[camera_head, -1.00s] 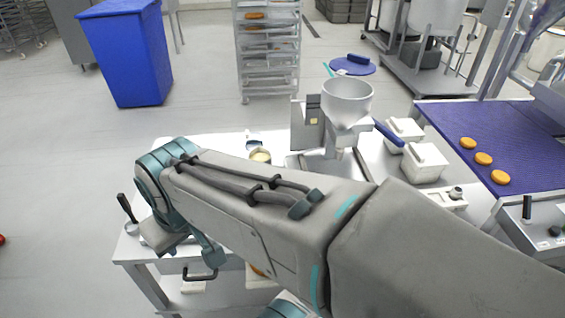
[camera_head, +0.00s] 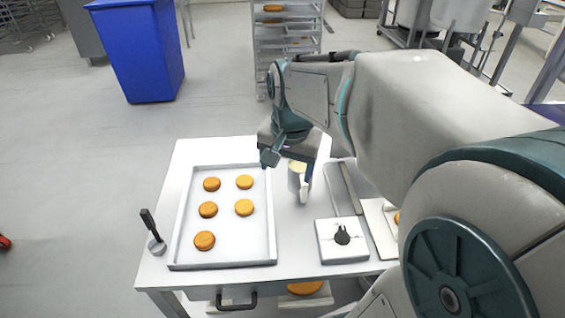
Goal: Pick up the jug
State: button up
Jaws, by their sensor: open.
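The jug (camera_head: 294,182) is a small light grey vessel with a pale yellow filling near its top. It stands upright on the white table (camera_head: 190,153), just right of the baking tray. A narrow handle-like part faces the front of the table. My gripper (camera_head: 289,162) is open and points down at the jug's far side and top. Parts of the gripper overlap the jug's upper end in the picture. I cannot tell whether the fingers touch it or stand around it.
A tray (camera_head: 271,225) holds several orange-brown rounds. A dark-handled tool (camera_head: 152,230) lies at the left edge. A long metal tool (camera_head: 350,188) and a white box with a black knob (camera_head: 342,240) are right of the jug. A blue bin (camera_head: 138,50) stands behind.

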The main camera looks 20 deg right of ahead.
jog(key=w+d+f+m+g+b, duration=0.1)
jog(key=w+d+f+m+b, duration=0.3)
jog(key=w+d+f+m, duration=0.4)
jog(key=m+g+b, duration=0.1)
jog(key=m+b, duration=0.2)
jog(key=m, duration=0.2)
send_near(303, 177)
jog(key=shift+s+a+f, duration=0.3)
jog(key=shift+s+f, duration=0.2)
jog(key=shift+s, duration=0.1)
notch_tip(303, 177, down, 8)
jog(key=shift+w+d+r, duration=0.1)
jog(key=shift+w+d, duration=0.05)
jog(key=shift+w+d+f, duration=0.1)
jog(key=shift+f, duration=1.45)
jog(key=shift+w+d+f, duration=0.1)
jog(key=shift+f, duration=1.45)
jog(key=shift+c, duration=0.3)
jog(key=c, duration=1)
jog(key=shift+r, duration=0.1)
jog(key=c, duration=0.4)
jog(key=shift+o, duration=0.2)
jog(key=shift+r, duration=0.1)
